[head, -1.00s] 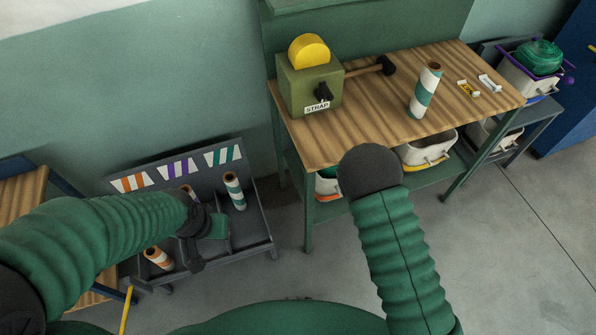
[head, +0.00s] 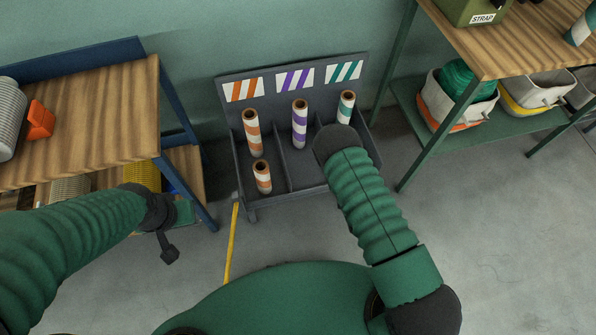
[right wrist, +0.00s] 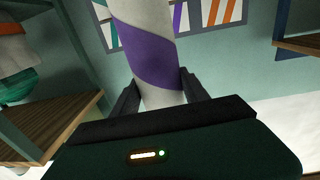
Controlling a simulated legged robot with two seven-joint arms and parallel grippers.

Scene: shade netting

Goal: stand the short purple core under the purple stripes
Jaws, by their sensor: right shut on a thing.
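The rack (head: 224,103) has a back board with orange, purple (head: 295,79) and teal stripe labels. A purple-striped core (head: 300,125) stands in the middle bay under the purple stripes. My right gripper (right wrist: 160,88) is shut on another purple-and-white core (right wrist: 147,50) in the right wrist view; its far end is cut off, so its length cannot be told. In the head view my right forearm hides that gripper and core, over the right part of the rack. My left gripper (head: 167,238) is beside the left bench, left of the rack; its finger opening is unclear.
A tall orange core (head: 252,132) and short orange core (head: 262,177) stand in the left bay, a teal core (head: 346,107) in the right. A wooden bench (head: 75,115) is left, the strap bench (head: 515,45) right. A yellow strip (head: 232,243) is near the rack's front.

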